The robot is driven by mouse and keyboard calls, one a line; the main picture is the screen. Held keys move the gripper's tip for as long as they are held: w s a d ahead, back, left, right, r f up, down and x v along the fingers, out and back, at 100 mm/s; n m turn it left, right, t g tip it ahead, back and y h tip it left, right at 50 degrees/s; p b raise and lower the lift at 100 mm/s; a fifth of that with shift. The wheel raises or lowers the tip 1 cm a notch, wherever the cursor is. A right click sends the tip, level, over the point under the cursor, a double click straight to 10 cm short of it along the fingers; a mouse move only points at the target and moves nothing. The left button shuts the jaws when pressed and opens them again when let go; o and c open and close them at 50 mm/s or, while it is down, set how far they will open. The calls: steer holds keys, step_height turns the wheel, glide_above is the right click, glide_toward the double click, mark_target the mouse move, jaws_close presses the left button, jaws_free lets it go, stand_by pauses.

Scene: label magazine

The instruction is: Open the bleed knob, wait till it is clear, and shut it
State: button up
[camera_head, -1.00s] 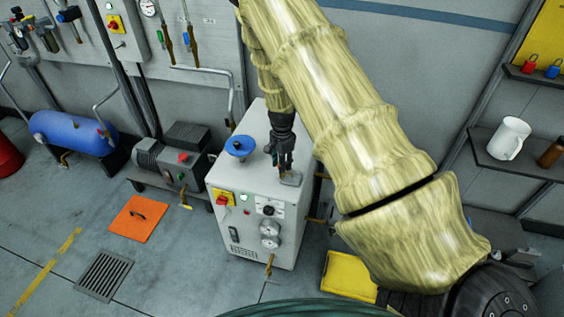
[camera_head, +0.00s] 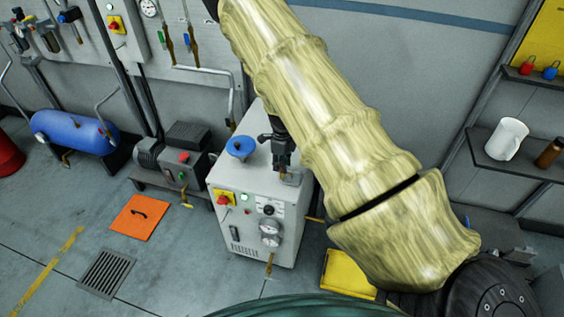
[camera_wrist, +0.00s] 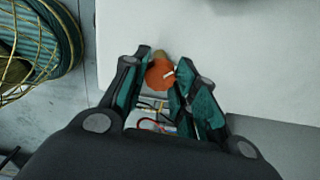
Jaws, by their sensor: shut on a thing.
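The bleed knob (camera_wrist: 160,75) shows in the wrist view as a round orange knob with a white mark on its right side. It stands on the pale cabinet top, with a brass-coloured piece at its far edge. My gripper (camera_wrist: 162,82) is shut on the knob, one dark-and-green finger on each side. In the head view my gripper (camera_head: 283,174) points down at the right part of the top of the grey cabinet (camera_head: 233,183), and hides most of the knob there.
A blue handwheel (camera_head: 240,147) stands on the cabinet to the left of my gripper. The cabinet front carries a red-and-yellow switch (camera_head: 224,198) and gauges (camera_head: 269,228).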

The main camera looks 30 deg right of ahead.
steer(key=m+p, duration=0.1)
steer(key=m, duration=0.3)
steer(key=shift+w+r+m, duration=0.1)
steer(key=shift+r+m, duration=0.05)
steer(key=shift+m, duration=0.15)
steer(key=m+p, duration=0.1)
steer(key=m, duration=0.3)
steer(key=shift+d+m, duration=0.1)
steer(key=shift+m, duration=0.2)
steer(key=shift+c, duration=0.2)
steer(key=shift+o, duration=0.2)
steer(key=o, duration=1)
step_height(320, 180, up, 12)
steer(key=shift+f, duration=0.1)
steer(key=shift+f, duration=0.1)
